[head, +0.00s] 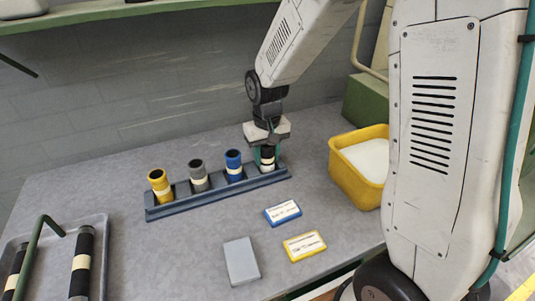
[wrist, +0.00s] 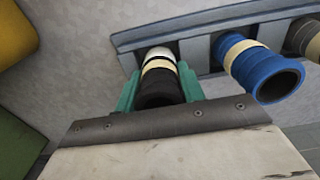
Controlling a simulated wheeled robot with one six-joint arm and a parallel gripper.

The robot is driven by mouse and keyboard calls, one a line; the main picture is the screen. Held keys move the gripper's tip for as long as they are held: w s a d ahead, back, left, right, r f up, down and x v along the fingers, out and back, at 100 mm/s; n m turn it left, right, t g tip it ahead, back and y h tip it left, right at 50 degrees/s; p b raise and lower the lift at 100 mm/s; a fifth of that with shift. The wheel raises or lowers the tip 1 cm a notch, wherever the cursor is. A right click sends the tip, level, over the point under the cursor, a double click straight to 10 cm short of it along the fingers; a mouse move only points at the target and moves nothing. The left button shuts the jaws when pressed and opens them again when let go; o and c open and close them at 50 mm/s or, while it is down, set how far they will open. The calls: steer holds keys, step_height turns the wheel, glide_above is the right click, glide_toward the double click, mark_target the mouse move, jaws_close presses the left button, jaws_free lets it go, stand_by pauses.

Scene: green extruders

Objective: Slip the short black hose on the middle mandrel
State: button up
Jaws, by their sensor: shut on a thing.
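The short black hose (head: 267,153) with a cream band stands upright at the right end of the blue-grey rack (head: 220,194). My gripper (head: 266,158) is at this hose from above. I cannot make out a middle mandrel for certain in either view.
Blue (head: 233,160), grey (head: 198,170) and yellow (head: 158,181) hoses stand left in the rack. A yellow bin (head: 345,178) is close on the right. Cards lie in front. A metal tray (head: 108,270) at front left holds longer black banded pieces under a green bar (head: 35,245).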

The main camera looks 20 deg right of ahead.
steer(key=shift+f, duration=0.15)
steer(key=o, duration=1.1)
step_height(320, 180, up, 12)
steer(key=shift+t, duration=0.6)
steer(key=s+d+r, duration=0.1)
steer(key=s+r, duration=0.1)
steer(key=s, duration=0.6)
steer(key=s+d+r, duration=0.1)
steer(key=s+r, duration=0.1)
steer(key=s, duration=0.7)
steer(key=s+d+r, duration=0.1)
steer(key=s+r, duration=0.1)
steer(key=s, duration=0.7)
steer(key=shift+d+r, duration=0.1)
steer(key=shift+d, duration=0.05)
